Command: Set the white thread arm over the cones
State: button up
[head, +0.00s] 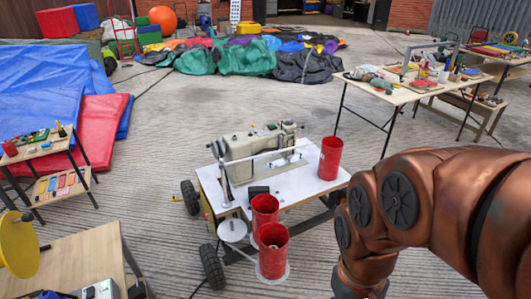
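A pale sewing machine (258,143) stands on a white wheeled table (285,182) in the middle of the head view. A thin white bar (262,156), which looks like the thread arm, runs across in front of the machine. Two red cylinders (265,208) (272,252), perhaps the cones, stand at the table's front; the nearer one is on a white round plate. A third red cylinder (330,158) stands at the table's right end. The bar is behind the two front cylinders, not above them. My copper arm comes in from the right; my gripper is below the picture edge.
A white disc (232,230) beside the front cylinders is bare. A tool-covered workbench (410,92) stands at back right. Small wooden tables stand at left, near blue and red mats (95,128). Colourful deflated fabric (245,57) lies behind. Concrete floor is clear between.

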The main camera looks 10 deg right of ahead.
aim_at(221, 167)
jog(key=z, duration=0.75)
jog(key=i, duration=1.3)
jog(key=u, duration=0.75)
jog(key=i, duration=0.65)
jog(key=u, duration=0.7)
